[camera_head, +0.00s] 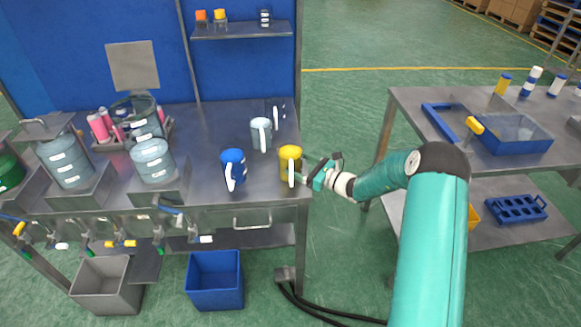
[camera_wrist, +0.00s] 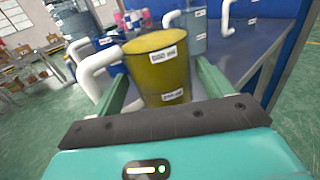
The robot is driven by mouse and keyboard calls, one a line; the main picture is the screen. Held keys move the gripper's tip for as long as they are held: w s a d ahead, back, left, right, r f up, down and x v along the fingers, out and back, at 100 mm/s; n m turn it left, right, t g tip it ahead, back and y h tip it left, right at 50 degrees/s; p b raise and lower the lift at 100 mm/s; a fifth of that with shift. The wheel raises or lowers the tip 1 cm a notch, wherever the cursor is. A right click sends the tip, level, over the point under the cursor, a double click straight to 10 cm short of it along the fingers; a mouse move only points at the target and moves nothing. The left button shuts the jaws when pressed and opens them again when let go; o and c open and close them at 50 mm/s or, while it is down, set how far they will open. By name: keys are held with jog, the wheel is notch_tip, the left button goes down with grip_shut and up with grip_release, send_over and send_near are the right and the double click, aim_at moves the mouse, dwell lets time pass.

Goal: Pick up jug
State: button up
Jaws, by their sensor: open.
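Several handled jugs stand on the metal workbench (camera_head: 200,183). A yellow jug (camera_head: 290,163) with a white handle stands upright near the bench's front right corner. A blue jug (camera_head: 232,166) stands to its left, and a pale grey-blue jug (camera_head: 261,134) stands behind. My gripper (camera_head: 309,171) is at the yellow jug's right side in the head view. In the wrist view, the open green fingers (camera_wrist: 160,92) lie on either side of the yellow jug (camera_wrist: 160,75), whose white handle (camera_wrist: 97,72) points left. Contact with the fingers cannot be told.
Large grey-blue containers (camera_head: 66,163) and pink bottles (camera_head: 100,126) occupy the bench's left. A blue bin (camera_head: 215,281) and grey bin (camera_head: 106,283) stand below. A second table (camera_head: 420,124) at right holds a blue tray (camera_head: 514,140). Green floor lies between the tables.

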jog(key=x, duration=0.3)
jog(key=shift+w+a, duration=0.2)
jog(key=shift+a, duration=0.05)
jog(key=shift+c, duration=0.5)
jog(key=c, duration=1)
jog(key=shift+o, duration=0.2)
jog(key=shift+r, duration=0.1)
